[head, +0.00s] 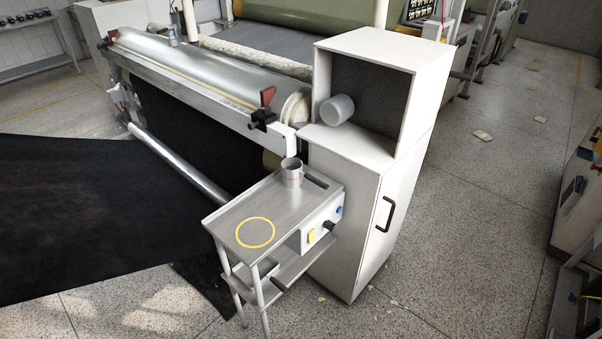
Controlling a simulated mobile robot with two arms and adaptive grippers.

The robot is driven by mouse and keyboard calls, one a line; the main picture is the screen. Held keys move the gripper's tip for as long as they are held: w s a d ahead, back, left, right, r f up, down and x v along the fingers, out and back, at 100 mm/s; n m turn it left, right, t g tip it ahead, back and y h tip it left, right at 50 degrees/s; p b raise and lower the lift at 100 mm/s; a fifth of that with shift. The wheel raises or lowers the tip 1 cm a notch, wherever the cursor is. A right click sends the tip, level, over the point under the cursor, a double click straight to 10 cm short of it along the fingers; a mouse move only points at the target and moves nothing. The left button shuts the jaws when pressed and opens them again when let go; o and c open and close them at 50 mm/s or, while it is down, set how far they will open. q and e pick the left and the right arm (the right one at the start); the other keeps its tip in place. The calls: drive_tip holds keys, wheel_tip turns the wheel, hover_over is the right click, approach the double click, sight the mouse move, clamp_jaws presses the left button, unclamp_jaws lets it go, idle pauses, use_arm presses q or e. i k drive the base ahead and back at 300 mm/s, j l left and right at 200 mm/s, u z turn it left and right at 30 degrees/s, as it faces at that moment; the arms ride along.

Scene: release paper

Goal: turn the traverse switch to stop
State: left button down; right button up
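A grey control box (321,222) is fixed to the side of a small metal table (237,213). On its face are a yellow part (311,237), a dark knob (330,226) and a blue part (339,211). They are small here, and I cannot read labels, tell for sure which is the traverse switch, or see its setting. Neither of my grippers is in view.
A metal cup (291,172) stands at the table's back, behind a yellow ring (255,232). Black sheet (90,215) spreads left. Floor (470,205) right of the cabinet is mostly clear.

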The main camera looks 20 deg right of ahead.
sight(329, 224)
drive_tip(key=i+l+u, duration=0.15)
drive_tip(key=l+u, duration=0.7)
drive_tip(key=i+j, duration=0.05)
